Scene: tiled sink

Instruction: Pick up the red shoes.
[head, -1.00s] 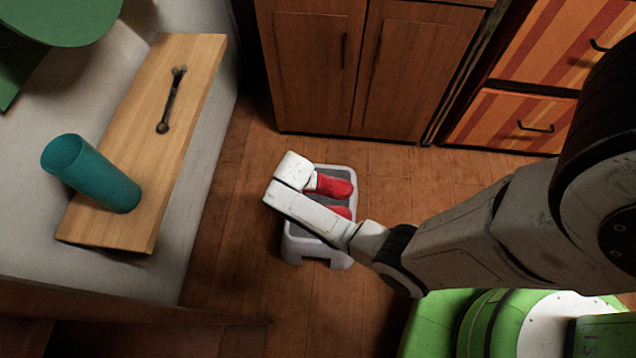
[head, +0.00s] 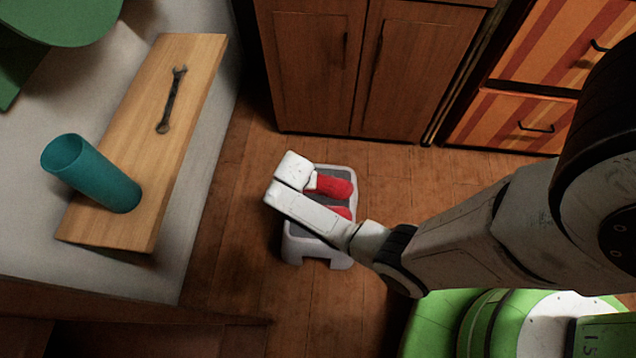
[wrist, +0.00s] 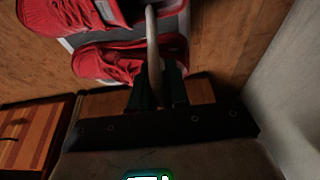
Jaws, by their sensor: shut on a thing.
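Two red shoes lie side by side on a grey-topped white step stool (head: 335,262). In the head view the upper shoe (head: 335,188) shows clearly; the lower shoe (head: 341,212) is partly hidden by my arm. My gripper (head: 311,184) is low over the stool's left side, at the left end of the upper shoe. In the wrist view, the dark fingers (wrist: 157,88) are close together and shut at the heel end of the nearer red shoe (wrist: 105,62). The farther shoe (wrist: 70,15) lies beyond it. A thin pale curved strip (wrist: 151,45) runs between the fingers; its origin is unclear.
A pale counter at left holds a wooden board (head: 150,140) with a wrench (head: 172,100) and a teal cup (head: 92,173). Brown cabinets (head: 365,65) and striped drawers (head: 515,120) stand behind. Wooden floor around the stool is clear.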

